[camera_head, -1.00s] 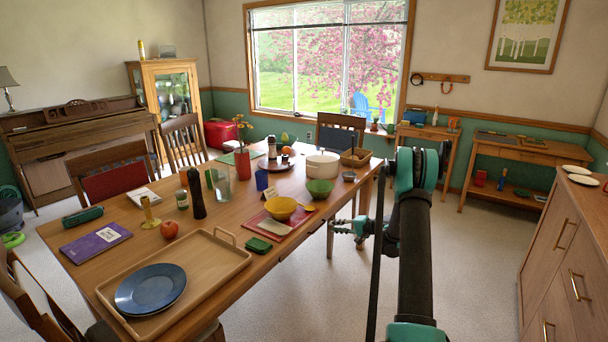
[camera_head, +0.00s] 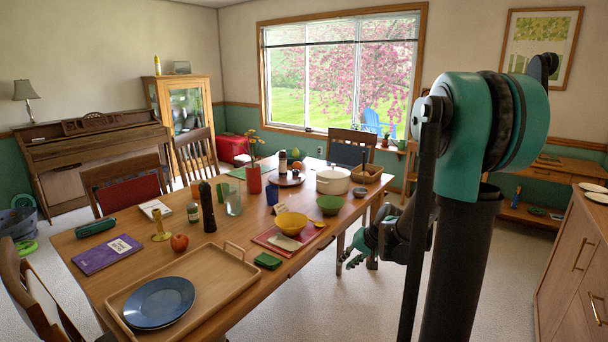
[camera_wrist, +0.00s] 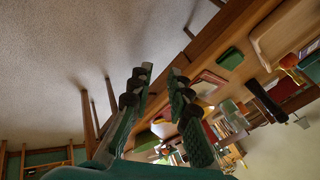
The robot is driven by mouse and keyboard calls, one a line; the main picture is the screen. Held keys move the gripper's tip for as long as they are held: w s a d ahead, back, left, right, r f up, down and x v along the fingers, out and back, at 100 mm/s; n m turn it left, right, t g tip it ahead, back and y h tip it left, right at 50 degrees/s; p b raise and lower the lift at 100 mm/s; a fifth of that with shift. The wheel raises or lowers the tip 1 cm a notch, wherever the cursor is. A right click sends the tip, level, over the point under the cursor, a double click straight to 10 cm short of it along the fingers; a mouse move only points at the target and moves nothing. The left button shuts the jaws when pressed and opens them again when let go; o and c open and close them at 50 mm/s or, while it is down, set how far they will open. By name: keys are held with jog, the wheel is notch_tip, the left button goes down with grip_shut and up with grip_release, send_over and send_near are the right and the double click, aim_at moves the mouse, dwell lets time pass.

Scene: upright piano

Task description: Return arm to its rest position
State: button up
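My gripper (camera_head: 352,250) hangs beside the table's right edge in the head view, below the tabletop's height in the picture, with my dark and teal arm folded large in the right foreground. In the wrist view the two dark padded fingers (camera_wrist: 160,82) stand apart with a gap between them. Nothing is held between them. The wrist picture is tilted, with pale floor at the upper left and the table edge at the right.
The wooden table (camera_head: 305,262) carries a tray (camera_head: 215,295) with a blue plate (camera_head: 160,302), a yellow bowl (camera_head: 291,223), a green bowl (camera_head: 330,204) and a white pot (camera_head: 333,181). A wooden cabinet (camera_head: 570,255) stands at the right. Floor shows between table and cabinet.

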jog(key=s+d+f+n+h, duration=0.1)
jog(key=s+d+h, duration=0.1)
jog(key=s, duration=0.8)
jog(key=s+d+f+n+h, duration=0.1)
jog(key=s+d+h, duration=0.1)
jog(key=s, duration=0.9)
jog(key=shift+s+d+f+h, duration=0.15)
jog(key=shift+d+f+h, duration=0.2)
jog(key=shift+d, duration=0.2)
